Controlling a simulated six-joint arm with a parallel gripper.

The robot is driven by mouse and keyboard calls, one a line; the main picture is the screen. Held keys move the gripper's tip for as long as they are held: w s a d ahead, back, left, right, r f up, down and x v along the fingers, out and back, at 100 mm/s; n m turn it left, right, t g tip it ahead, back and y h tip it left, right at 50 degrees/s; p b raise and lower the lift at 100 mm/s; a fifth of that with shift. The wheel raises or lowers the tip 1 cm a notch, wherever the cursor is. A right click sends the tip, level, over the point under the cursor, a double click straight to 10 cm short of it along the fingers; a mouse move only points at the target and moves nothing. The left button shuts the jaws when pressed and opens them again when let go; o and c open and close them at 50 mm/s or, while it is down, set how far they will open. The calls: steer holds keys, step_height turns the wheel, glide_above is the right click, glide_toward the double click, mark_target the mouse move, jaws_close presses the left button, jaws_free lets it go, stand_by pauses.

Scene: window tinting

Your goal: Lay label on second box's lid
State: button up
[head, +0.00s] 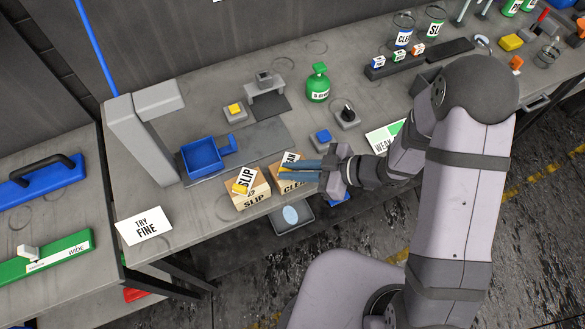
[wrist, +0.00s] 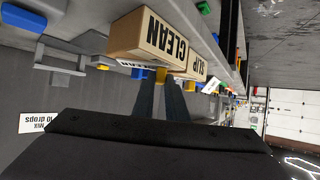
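The second box, cardboard and marked CLEAN (head: 293,186), stands at the bench's front edge. It shows upside down at the top of the wrist view (wrist: 160,35). My gripper (head: 285,171) reaches over its lid from the right. Its two fingers are closed around a yellow grip block (wrist: 161,75) on a white CLEAN label (head: 290,158). The label lies over or just above the lid; I cannot tell whether it touches. The fingers hide part of it. The SLIP box (head: 254,201) stands just left, with a white SLIP label (head: 245,178) and its yellow block on its lid.
A blue bin (head: 200,158) and a grey post (head: 140,140) stand behind left. A TRY FINE card (head: 144,226) lies left on the bench. A green bottle (head: 317,85) and a blue block (head: 322,137) are behind my gripper. A WEAK card (head: 383,140) lies right.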

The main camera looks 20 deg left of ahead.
steer(key=shift+o, duration=1.4)
steer(key=shift+r, duration=0.15)
steer(key=shift+d+r, duration=0.1)
steer(key=v, duration=1.1)
steer(key=shift+d+r+b, duration=0.2)
steer(key=shift+d+b, duration=0.15)
steer(key=shift+b, duration=0.1)
steer(key=shift+w, duration=0.1)
